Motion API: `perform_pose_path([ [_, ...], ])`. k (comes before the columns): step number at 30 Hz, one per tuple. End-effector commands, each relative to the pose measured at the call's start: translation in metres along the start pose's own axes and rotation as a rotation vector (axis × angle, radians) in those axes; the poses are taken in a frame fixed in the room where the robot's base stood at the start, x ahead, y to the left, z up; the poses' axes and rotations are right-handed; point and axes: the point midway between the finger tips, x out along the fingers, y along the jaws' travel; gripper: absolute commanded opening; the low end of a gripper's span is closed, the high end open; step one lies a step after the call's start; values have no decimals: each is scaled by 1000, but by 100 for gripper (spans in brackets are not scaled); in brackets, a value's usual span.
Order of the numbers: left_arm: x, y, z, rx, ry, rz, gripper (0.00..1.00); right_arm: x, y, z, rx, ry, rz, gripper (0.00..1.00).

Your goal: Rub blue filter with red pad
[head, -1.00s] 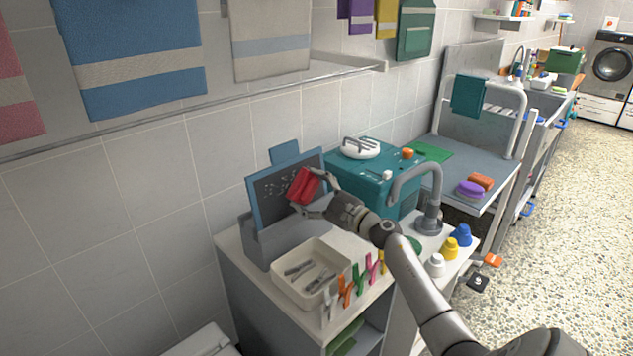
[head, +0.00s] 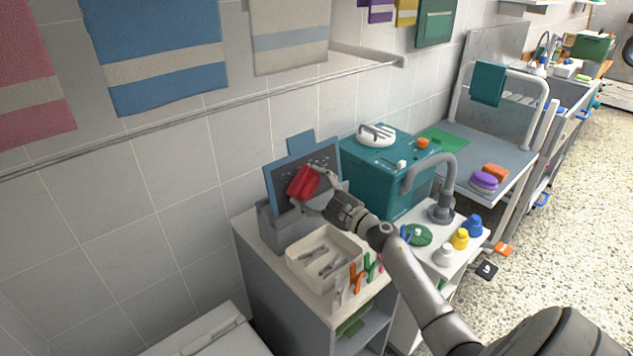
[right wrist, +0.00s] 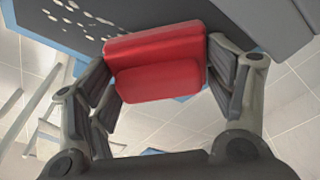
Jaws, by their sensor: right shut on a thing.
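The blue filter (head: 325,163) stands tilted back in a grey holder on the white cabinet top. It has a blue frame, a top tab and a dark face with white specks. My right gripper (head: 309,192) is shut on the red pad (head: 303,181), in front of the left and middle part of the dark face. In the right wrist view the red pad (right wrist: 157,62) sits between both fingers, close against the dark face; exact contact is hard to tell. White specks show at upper left there. My left gripper is not in view.
A cream tray (head: 292,262) with grey clips stands in front of the holder, beside several coloured clips. A teal box (head: 385,185) and a grey tap (head: 447,180) stand to the right. Towels hang from the wall above a rail (head: 200,112).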

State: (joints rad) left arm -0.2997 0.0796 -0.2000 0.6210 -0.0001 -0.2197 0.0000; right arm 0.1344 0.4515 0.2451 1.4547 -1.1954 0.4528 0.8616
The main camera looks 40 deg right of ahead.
Motion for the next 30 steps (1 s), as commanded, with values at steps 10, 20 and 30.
perform_pose_path([
  [10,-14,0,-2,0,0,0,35,3,-13,-15,1,2,-1,54],
  [20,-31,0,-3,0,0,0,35,4,-30,-34,2,2,-1,54],
  [30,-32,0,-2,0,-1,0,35,4,-35,-36,0,1,0,54],
])
